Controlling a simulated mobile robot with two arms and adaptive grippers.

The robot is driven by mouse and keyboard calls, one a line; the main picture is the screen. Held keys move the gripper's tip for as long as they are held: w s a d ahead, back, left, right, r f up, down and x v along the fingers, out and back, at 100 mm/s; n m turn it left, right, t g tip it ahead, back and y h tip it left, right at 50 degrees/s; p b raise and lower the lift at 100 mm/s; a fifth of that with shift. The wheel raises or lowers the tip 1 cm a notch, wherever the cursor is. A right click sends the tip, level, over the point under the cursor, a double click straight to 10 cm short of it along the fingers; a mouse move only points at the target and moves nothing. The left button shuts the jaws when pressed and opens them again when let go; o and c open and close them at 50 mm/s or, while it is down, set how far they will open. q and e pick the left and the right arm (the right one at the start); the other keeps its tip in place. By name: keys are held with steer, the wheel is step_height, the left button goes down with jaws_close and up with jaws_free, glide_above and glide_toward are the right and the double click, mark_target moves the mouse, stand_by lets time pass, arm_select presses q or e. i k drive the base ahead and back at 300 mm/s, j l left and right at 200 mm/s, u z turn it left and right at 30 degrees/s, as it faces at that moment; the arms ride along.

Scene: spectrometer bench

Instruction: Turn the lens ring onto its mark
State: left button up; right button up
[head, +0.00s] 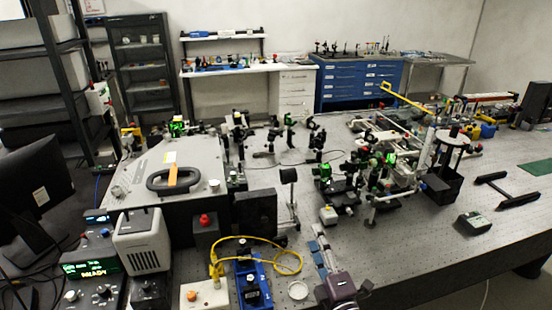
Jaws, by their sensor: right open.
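I cannot pick out the lens ring or its mark for certain; the parts on the bench are too small. A pale round ring or dish (298,290) lies flat at the front, right of a blue device (250,283). My right gripper (322,250) seems to be the narrow grey shape at the bottom, right of centre, and is hard to make out. It is open, and I see nothing held in it. My left gripper is out of view.
The perforated optical bench (410,250) has bare room at front right. A yellow cable (288,262) loops by the blue device. Optical mounts (345,180) crowd the middle. A large grey box (172,172) stands left. A black H-shaped piece (492,186) lies right.

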mark_target(283, 172)
steer(key=i+j, duration=0.15)
steer(key=i, duration=0.3)
steer(key=i+j, duration=0.1)
steer(key=i, duration=0.4)
